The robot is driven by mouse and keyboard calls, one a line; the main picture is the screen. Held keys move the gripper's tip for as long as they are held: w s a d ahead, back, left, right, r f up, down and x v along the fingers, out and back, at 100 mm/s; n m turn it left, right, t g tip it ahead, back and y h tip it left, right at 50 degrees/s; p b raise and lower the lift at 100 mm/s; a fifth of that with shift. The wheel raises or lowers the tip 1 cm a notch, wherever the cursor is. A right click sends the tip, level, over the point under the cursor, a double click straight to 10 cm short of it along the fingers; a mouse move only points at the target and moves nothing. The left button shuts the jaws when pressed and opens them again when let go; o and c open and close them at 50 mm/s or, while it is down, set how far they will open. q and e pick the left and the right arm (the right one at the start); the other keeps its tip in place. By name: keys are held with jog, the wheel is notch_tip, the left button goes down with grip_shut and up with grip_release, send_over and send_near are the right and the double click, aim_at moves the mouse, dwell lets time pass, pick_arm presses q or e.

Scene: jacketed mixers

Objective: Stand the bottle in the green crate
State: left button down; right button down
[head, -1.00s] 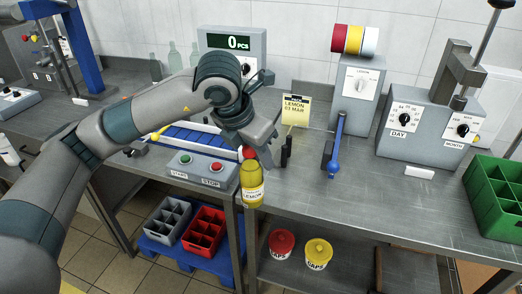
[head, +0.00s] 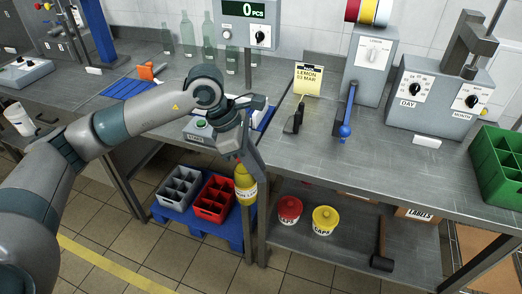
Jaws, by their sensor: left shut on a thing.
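My left gripper (head: 240,160) points down and is shut on the bottle (head: 245,186), which is yellow with a white label and a red cap. The gripper hides most of the bottle's upper part. The bottle hangs upright in front of the bench's front edge, apart from any crate. The green crate (head: 502,165) stands on the bench at the far right, cut off by the picture's edge, with empty compartments showing. My right gripper does not show.
A grey crate (head: 178,186) and a red crate (head: 215,197) stand on a blue pallet low down. A red tub (head: 289,210) and a yellow tub (head: 325,220) sit on the lower shelf.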

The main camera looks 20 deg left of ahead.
aim_at(246, 206)
pick_arm(q)
jog(key=s+f+m+g, duration=0.1)
jog(key=s+f+m, duration=0.1)
jog(key=f+m, duration=0.1)
jog(key=s+f+m+g, duration=0.1)
jog(key=f+m+g, duration=0.1)
jog(key=f+m, duration=0.1)
jog(key=s+a+f+m+g, duration=0.1)
jog(key=s+f+m, duration=0.1)
jog(key=f+m, duration=0.1)
jog(key=shift+s+f+m+y, duration=0.1)
jog(key=shift+s+m+y, duration=0.25)
jog(key=shift+m, duration=0.55)
jog(key=s+a+f+m+g+y, duration=0.2)
jog(key=s+f+m+y, duration=0.2)
jog(key=m, duration=0.6)
notch_tip(246, 206, down, 3)
jog(key=s, duration=0.2)
jog(key=shift+s+f, duration=0.15)
jog(key=shift+s, duration=0.2)
jog(key=shift+d, duration=0.1)
